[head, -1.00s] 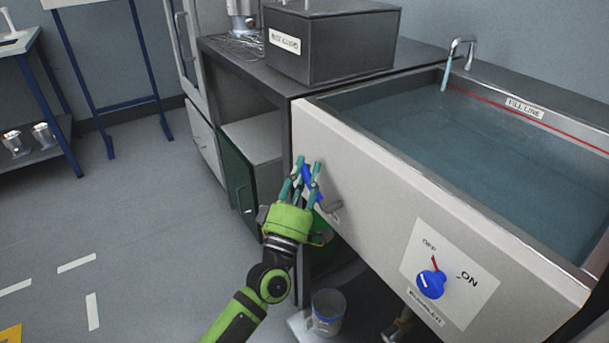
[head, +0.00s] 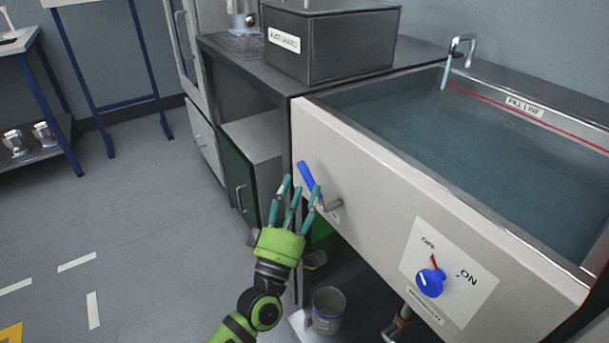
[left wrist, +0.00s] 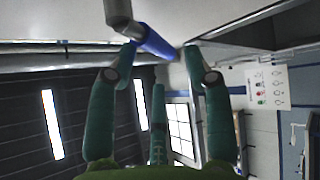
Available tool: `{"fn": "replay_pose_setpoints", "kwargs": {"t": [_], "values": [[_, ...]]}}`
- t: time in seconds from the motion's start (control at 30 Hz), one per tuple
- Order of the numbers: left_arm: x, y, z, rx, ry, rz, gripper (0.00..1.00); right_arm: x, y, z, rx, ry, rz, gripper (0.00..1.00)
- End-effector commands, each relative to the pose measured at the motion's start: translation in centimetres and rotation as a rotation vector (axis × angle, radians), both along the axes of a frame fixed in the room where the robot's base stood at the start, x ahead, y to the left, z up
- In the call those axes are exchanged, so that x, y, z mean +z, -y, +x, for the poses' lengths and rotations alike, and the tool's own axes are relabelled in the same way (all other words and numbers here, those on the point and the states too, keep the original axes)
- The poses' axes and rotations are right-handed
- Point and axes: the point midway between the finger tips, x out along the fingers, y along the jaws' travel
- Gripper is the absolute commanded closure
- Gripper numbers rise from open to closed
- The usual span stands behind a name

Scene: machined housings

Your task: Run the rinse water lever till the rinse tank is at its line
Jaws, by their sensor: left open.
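The rinse tank (head: 400,190) is a pale-fronted basin holding blue-green water (head: 470,150). A red fill line (head: 540,118) runs along its back wall, and the water surface lies slightly below it. A thin stream shows at the tap (head: 462,48). The rinse water lever (head: 307,176) has a blue handle on a grey pivot at the tank's front, tilted up and left. It also shows in the left wrist view (left wrist: 158,42). My left gripper (head: 298,190) is open and empty, its fingertips just below and beside the handle. Contact cannot be told. My right gripper is not in view.
A blue knob (head: 430,282) marked OFF and ON sits on the tank front at right. A dark box (head: 335,45) stands on the counter behind. A bucket (head: 327,311) is on the floor under the tank. The floor at left is clear.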

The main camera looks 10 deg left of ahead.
Motion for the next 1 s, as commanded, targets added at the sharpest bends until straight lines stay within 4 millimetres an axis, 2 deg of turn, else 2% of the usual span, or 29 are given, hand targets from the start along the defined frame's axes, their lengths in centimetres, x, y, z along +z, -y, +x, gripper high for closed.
{"fn": "replay_pose_setpoints", "kwargs": {"t": [0.03,0.2,0.4,1.0], "values": [[-0.8,-0.1,-1.1,-0.003,-0.005,0.003,0.49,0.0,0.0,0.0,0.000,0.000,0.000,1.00],[-2.4,-0.5,-3.9,-0.003,-0.004,0.001,0.49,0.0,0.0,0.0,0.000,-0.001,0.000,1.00],[-3.5,-0.8,-5.8,-0.003,-0.001,0.001,0.49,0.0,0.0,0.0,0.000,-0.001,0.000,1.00],[-3.6,-0.9,-6.1,-0.002,0.002,0.000,0.49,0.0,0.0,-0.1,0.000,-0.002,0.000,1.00]]}}
